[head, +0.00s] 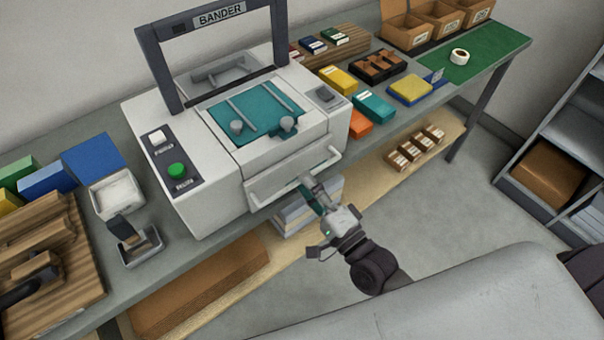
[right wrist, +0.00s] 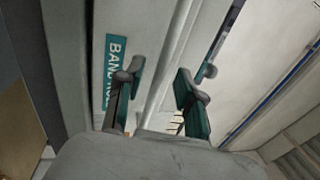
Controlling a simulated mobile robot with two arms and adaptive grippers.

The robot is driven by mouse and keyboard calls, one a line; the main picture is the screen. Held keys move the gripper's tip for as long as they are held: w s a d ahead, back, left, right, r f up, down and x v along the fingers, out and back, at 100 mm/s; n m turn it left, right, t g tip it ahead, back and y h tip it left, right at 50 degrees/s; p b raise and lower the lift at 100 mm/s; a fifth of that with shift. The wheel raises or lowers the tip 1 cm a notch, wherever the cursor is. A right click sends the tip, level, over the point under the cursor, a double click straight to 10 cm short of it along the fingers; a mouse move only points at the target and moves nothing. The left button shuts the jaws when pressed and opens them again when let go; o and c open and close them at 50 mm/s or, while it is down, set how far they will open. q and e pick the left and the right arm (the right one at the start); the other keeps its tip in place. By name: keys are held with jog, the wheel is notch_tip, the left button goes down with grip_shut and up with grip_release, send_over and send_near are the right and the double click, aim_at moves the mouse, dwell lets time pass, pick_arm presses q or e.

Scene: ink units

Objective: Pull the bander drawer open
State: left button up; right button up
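The bander (head: 240,135) is a big white machine on the grey bench, with a dark arch, a teal top plate and a control panel. Its drawer (head: 285,170) is low on the front face and looks shut, with a long pale bar handle (head: 265,198) across it. My right gripper (head: 311,188) is at the handle, right of its middle. In the right wrist view, my open teal-padded fingers (right wrist: 160,85) stand on either side of the handle bar (right wrist: 178,45), with gaps visible. A teal label (right wrist: 113,65) is on the front face. My left gripper is not in view.
A lower shelf (head: 205,287) under the bench holds grey stacked items beneath the drawer, close to my right gripper. Coloured boxes (head: 373,105) stand right of the bander. A shelf unit (head: 560,160) is at far right. Grey floor in front is clear.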

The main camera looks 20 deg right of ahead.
jog(key=shift+x, duration=1.05)
grip_shut()
